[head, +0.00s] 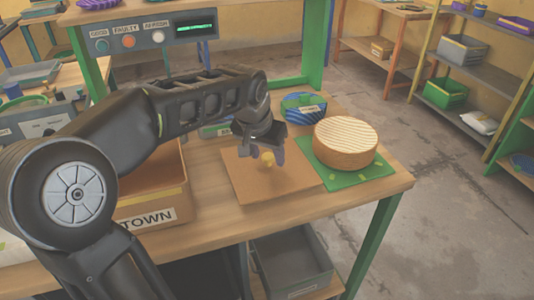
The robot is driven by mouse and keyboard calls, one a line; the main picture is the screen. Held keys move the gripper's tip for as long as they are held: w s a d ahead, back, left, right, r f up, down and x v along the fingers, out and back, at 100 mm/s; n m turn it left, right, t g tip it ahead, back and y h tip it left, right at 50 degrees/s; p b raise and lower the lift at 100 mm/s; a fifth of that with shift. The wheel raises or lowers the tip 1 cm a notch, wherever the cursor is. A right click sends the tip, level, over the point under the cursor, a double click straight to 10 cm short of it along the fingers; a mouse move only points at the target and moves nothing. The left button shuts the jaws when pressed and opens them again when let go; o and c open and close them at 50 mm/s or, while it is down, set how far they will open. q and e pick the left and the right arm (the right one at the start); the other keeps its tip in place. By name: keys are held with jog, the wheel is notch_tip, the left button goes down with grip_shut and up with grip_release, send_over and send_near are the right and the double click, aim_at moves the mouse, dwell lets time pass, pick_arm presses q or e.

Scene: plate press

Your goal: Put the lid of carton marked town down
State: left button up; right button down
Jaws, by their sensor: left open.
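The carton marked TOWN (172,191) stands on the bench at the left, partly hidden behind my left arm. My right gripper is out of view.
A round wooden-looking block (345,142) sits on a green mat (347,179) right of the panel. A blue striped container (304,106) stands behind. A button panel (150,37) is at the back. A grey bin (291,264) sits below the bench (380,190).

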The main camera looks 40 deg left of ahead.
pick_arm(q)
jog(key=shift+r, duration=0.2)
jog(key=p+v, duration=0.1)
jog(key=v, duration=1.1)
jog(key=shift+w, duration=0.1)
dwell(0.3)
